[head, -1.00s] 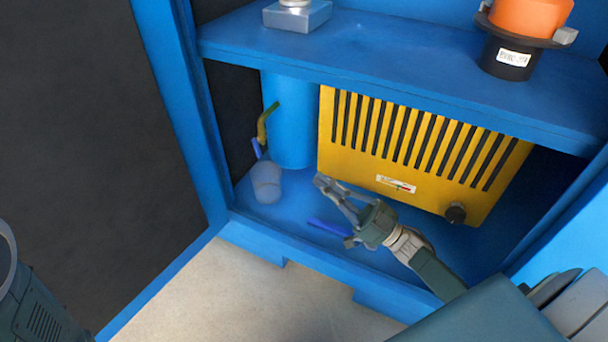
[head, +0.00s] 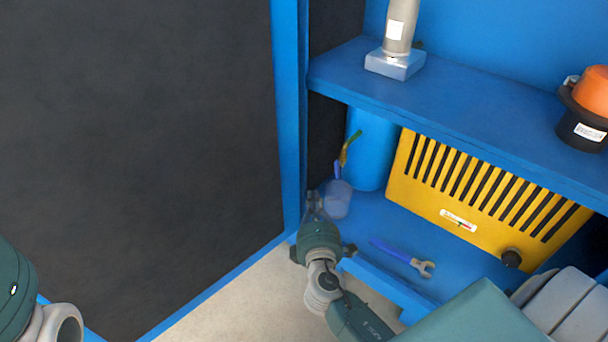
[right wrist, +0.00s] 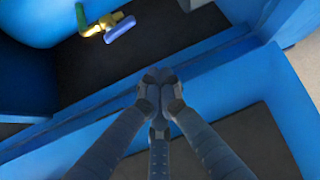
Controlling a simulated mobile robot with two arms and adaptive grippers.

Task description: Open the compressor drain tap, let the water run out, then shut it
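The drain tap (head: 345,152) hangs at the left side of the blue tank (head: 371,150) under the shelf. It has a green and brass body with a blue lever (head: 337,170), and also shows at the top of the right wrist view (right wrist: 105,23). A translucent cup (head: 337,200) stands below it. I cannot see any water running. My right gripper (head: 314,200) is in front of and left of the cup, lower than the tap and apart from the lever. In the right wrist view its fingertips (right wrist: 160,78) meet with nothing between them.
A blue-handled wrench (head: 402,257) lies on the cabinet floor, before the yellow slotted housing (head: 470,190) with a black knob (head: 511,258). The blue shelf (head: 460,100) overhangs the tank. A blue upright (head: 288,120) and dark panel (head: 150,140) stand left.

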